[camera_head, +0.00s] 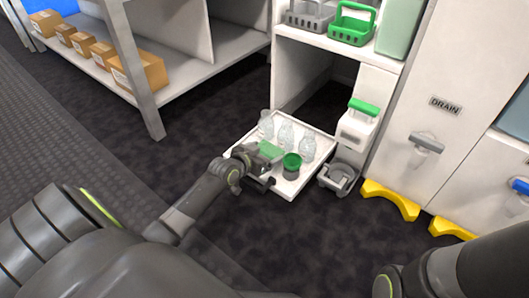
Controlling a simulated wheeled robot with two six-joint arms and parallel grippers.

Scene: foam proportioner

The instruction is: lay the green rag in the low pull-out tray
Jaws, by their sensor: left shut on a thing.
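The low pull-out tray (316,172) is white and slid out near the floor at the centre. It holds clear bottles (286,134) and a dark cup with a green top (292,164). My left gripper (264,160) reaches over the tray's left part and is shut on the green rag (271,149). The rag shows as a small green patch just beyond the jaws, beside the bottles; I cannot tell whether it touches the tray floor. Part of the rag is hidden by the gripper. My right arm shows at the lower right, but its gripper is not visible.
A white container with a green handle (357,124) stands right of the tray, above a grey caster-like part (339,178). Grey and green baskets (351,24) sit on the shelf above. Yellow feet (390,199) stick out at right. Cardboard boxes (138,69) line the left shelf.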

